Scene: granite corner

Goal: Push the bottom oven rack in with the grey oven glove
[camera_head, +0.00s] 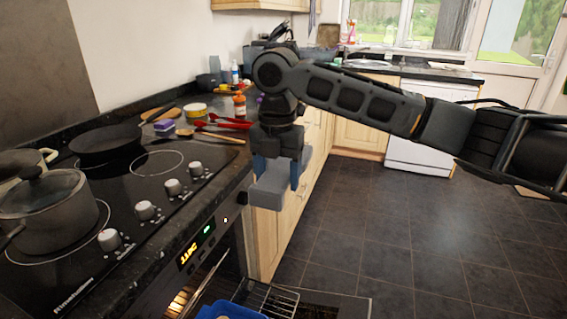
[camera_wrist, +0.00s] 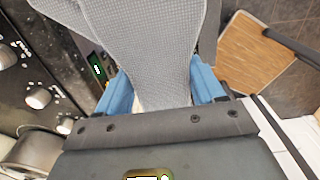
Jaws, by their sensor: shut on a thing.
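My gripper (camera_head: 276,178) is shut on the grey oven glove (camera_head: 268,197), with a blue finger on either side of it. In the wrist view the woven grey glove (camera_wrist: 160,45) sticks out beyond the blue fingers. The gripper holds it above and in front of the oven. The oven is open below. A wire rack (camera_head: 268,299) shows at the bottom of the head view, with a blue dish (camera_head: 232,310) at its left. The rack is cut off by the picture edge, and I cannot tell which level it is on.
The hob (camera_head: 145,195) bears a lidded pot (camera_head: 45,215) and a black pan (camera_head: 105,143). Red utensils (camera_head: 230,123) and bottles lie or stand on the dark counter beyond. Wooden cabinets (camera_head: 300,200) run behind my gripper. The tiled floor (camera_head: 420,235) to the right is clear.

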